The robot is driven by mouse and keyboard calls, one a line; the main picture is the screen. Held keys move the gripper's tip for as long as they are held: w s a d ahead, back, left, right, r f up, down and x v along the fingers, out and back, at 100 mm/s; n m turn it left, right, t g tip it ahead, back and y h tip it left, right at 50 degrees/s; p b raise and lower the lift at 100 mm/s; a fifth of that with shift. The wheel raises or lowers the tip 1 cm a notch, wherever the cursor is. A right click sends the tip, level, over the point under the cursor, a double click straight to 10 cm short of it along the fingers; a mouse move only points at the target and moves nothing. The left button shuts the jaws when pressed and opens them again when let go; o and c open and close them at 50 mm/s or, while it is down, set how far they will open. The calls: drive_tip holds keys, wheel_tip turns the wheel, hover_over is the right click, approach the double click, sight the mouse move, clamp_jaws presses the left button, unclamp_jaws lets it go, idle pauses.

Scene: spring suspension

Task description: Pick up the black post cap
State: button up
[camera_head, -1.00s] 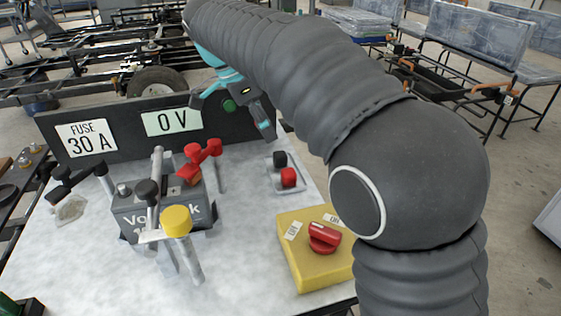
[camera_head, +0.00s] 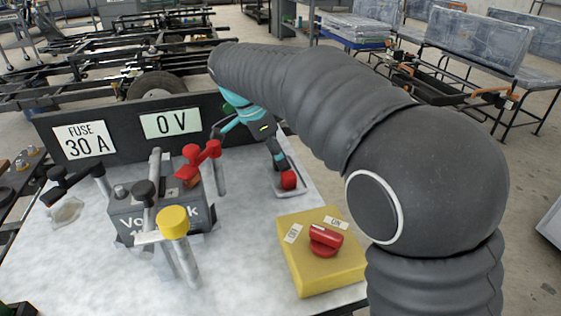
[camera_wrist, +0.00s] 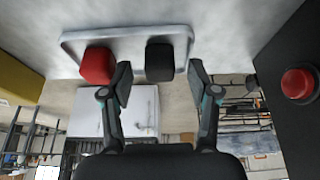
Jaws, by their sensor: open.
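The black post cap (camera_wrist: 160,61) sits on a small light tray (camera_wrist: 137,34) beside the red post cap (camera_wrist: 97,66) in the wrist view. My gripper (camera_wrist: 158,76) is open, with one finger on each side of the black cap; the left finger is between the two caps. I cannot tell whether either finger touches the black cap. In the head view, my gripper (camera_head: 277,165) is lowered at the tray (camera_head: 290,193). The red cap (camera_head: 289,180) shows there, while the black cap is hidden behind my gripper.
A yellow switch box (camera_head: 322,262) with a red knob stands in front of the tray. A dark panel (camera_head: 100,167) stands behind.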

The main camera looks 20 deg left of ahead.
drive_tip(key=c, duration=0.9)
drive_tip(key=shift+r, duration=0.15)
